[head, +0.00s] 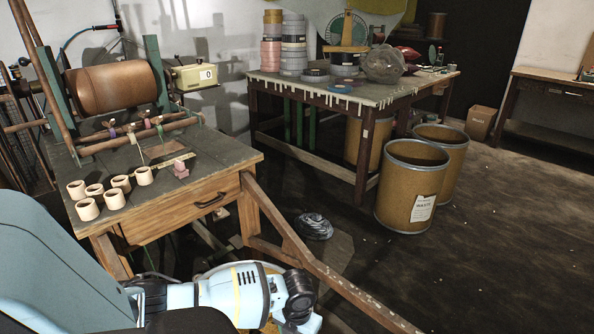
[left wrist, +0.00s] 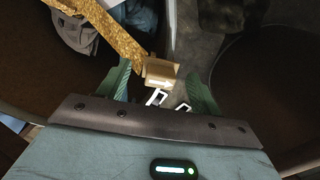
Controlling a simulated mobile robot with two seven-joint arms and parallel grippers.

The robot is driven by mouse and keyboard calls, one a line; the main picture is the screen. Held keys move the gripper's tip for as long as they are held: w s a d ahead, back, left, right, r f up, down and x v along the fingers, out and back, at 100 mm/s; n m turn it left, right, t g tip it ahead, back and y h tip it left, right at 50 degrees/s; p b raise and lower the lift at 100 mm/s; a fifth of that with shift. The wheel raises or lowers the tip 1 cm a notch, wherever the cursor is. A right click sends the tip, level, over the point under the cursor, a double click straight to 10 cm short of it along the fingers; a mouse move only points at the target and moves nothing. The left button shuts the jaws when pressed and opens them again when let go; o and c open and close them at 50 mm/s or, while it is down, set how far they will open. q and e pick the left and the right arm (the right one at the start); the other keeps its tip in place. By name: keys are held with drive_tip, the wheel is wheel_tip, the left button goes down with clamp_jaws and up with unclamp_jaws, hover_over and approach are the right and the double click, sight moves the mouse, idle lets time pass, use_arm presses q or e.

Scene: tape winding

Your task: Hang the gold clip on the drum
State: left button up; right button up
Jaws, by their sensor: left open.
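The brown drum (head: 115,87) lies level between two green posts at the back of the wooden bench. Several small clips (head: 112,131) sit along the wooden rail in front of it. They are too small for me to tell which one is gold. My left forearm reaches in low at the front of the head view, away from the rail, with its fingers not clear there. In the left wrist view my left gripper (left wrist: 160,90) is open, its two green fingers apart with nothing held between them. My right gripper is not in view.
Several cream cups (head: 95,190) and a pink block (head: 181,169) are on the bench (head: 215,157). A diagonal wooden brace (head: 300,245) runs from the bench across the floor area. A second table (head: 390,95) and waste bins (head: 408,185) stand right. Floor at right is mostly clear.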

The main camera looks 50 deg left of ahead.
use_arm(q)
wheel_tip(320, 180, up, 7)
drive_tip(key=shift+f+p, duration=0.15)
drive_tip(key=shift+p, duration=0.6)
drive_tip(key=shift+r, duration=0.55)
